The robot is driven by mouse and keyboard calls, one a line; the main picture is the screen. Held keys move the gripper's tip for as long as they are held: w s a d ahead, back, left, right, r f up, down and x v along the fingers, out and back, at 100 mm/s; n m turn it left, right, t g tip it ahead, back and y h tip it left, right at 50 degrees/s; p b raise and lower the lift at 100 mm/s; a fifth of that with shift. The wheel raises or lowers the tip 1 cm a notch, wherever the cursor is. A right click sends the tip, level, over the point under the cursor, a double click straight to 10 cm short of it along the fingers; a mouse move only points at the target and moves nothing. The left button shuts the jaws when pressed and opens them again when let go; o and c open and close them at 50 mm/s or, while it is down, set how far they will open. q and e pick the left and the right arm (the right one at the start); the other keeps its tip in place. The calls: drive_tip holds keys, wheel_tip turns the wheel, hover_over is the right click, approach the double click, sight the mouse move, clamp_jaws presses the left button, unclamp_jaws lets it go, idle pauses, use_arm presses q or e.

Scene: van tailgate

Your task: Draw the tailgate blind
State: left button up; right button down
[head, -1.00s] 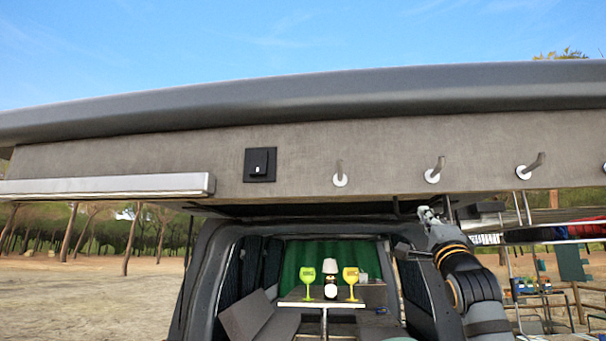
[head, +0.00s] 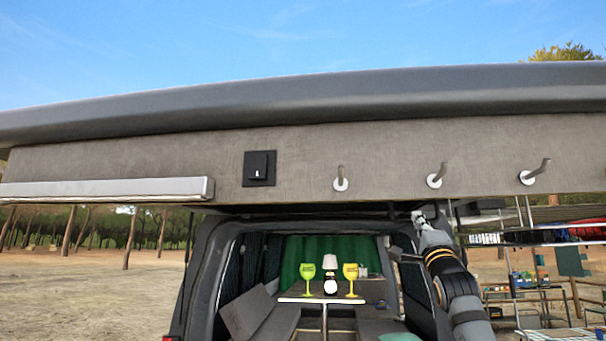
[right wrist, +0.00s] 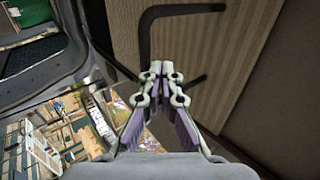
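The raised tailgate (head: 310,150) spans the head view, with a grey fabric-like inner panel. A long pale bar (head: 105,189) runs along its lower left edge; it may be the blind's casing, but I cannot tell for sure. No drawn blind shows hanging from the tailgate. My right gripper (head: 418,217) is just below the tailgate's lower edge, right of the van opening and far from the bar. In the right wrist view its fingers (right wrist: 163,70) are together with nothing visible between them. My left gripper is not in view.
Several hooks (head: 436,176) stick out from the panel, and a dark hook (right wrist: 147,25) shows close beyond the right fingers. A black switch plate (head: 259,168) is left of them. Inside the van are a table (head: 325,299), two goblets and a lamp. Shelving (head: 540,290) stands at right.

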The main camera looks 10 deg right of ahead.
drive_tip(key=shift+w+d+f, duration=0.1)
drive_tip(key=shift+w+d, duration=0.1)
drive_tip(key=shift+w, duration=0.6)
drive_tip(key=shift+w+d+f, duration=0.1)
drive_tip(key=shift+w+d, duration=0.05)
drive_tip(key=shift+w, duration=0.6)
drive_tip(key=shift+w+d+b, duration=0.2)
drive_tip(key=shift+w+b, duration=0.15)
drive_tip(key=shift+w, duration=0.35)
drive_tip(key=shift+w+d+b, duration=0.15)
drive_tip(key=shift+w+b, duration=0.2)
drive_tip(key=shift+w, duration=0.35)
